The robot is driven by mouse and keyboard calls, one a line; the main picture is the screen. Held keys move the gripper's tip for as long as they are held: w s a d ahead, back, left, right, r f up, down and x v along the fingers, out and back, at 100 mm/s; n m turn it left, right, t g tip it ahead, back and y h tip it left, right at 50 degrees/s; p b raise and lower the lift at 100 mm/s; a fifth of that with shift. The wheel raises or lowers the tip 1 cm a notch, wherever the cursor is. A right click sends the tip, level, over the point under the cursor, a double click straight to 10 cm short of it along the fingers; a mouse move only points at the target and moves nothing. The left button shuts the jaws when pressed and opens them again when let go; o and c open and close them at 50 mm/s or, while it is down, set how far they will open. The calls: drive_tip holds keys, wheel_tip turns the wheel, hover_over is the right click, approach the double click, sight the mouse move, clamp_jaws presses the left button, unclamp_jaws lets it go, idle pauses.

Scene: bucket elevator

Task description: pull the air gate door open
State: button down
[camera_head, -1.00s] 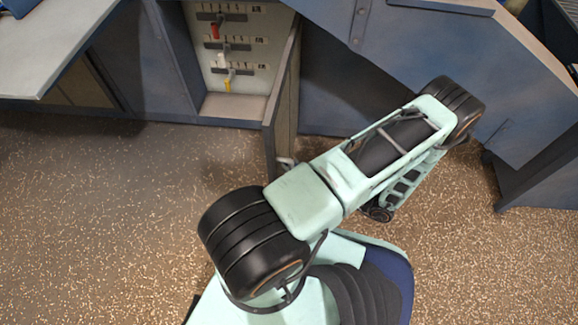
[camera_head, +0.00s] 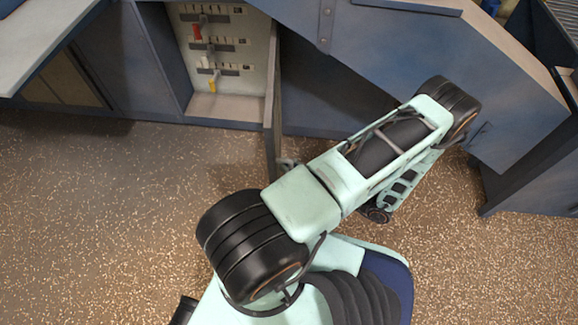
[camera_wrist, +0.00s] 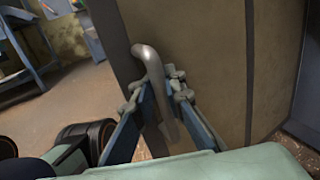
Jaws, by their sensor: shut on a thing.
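The air gate door (camera_head: 274,92) stands swung out from the open cabinet (camera_head: 234,50) in the head view, seen nearly edge-on. In the wrist view the door's face (camera_wrist: 205,60) fills the middle, with a curved metal handle (camera_wrist: 148,58) on it. My gripper (camera_wrist: 160,90) is shut on the handle, with one finger on each side of it. In the head view the gripper (camera_head: 288,164) shows only as a small part at the door's near edge; my arm hides most of it.
Inside the cabinet, a pale panel carries several slots with red, white and yellow levers (camera_head: 197,32). A grey worktop (camera_head: 50,35) is at the left. A blue sloped housing (camera_head: 430,50) is at the right. Speckled floor (camera_head: 100,220) is clear at the left.

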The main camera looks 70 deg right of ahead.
drive_tip(key=shift+s+a+f, duration=0.15)
drive_tip(key=shift+a, duration=0.15)
drive_tip(key=c, duration=2.1)
unclamp_jaws()
drive_tip(key=shift+o, duration=0.6)
drive_tip(key=shift+d, duration=0.1)
drive_tip(key=s, duration=1.2)
drive_tip(key=shift+a, duration=0.25)
